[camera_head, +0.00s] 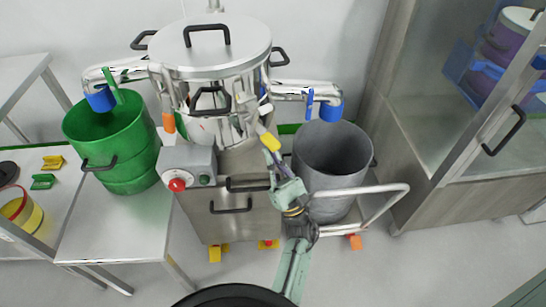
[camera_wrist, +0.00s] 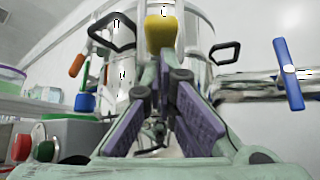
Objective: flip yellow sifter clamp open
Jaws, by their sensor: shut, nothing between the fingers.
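The yellow clamp handle (camera_head: 268,141) is on the front right of the steel sifter (camera_head: 212,55), below its lid. In the wrist view the yellow clamp (camera_wrist: 161,34) stands upright straight ahead, just past my fingertips. My gripper (camera_head: 273,158) is just below and in front of the clamp. In the wrist view my gripper (camera_wrist: 161,72) has its fingertips together with nothing held, their tips overlapping the clamp's lower end. I cannot tell whether they touch it. An orange clamp handle (camera_head: 168,122) hangs on the sifter's left side.
A green bin (camera_head: 112,145) stands left on a table under a blue-ended outlet. A grey bin (camera_head: 333,160) stands right, beside a cart rail (camera_head: 375,190). A control box with a red button (camera_head: 177,185) sits below the sifter. A glass-doored cabinet (camera_head: 460,110) is far right.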

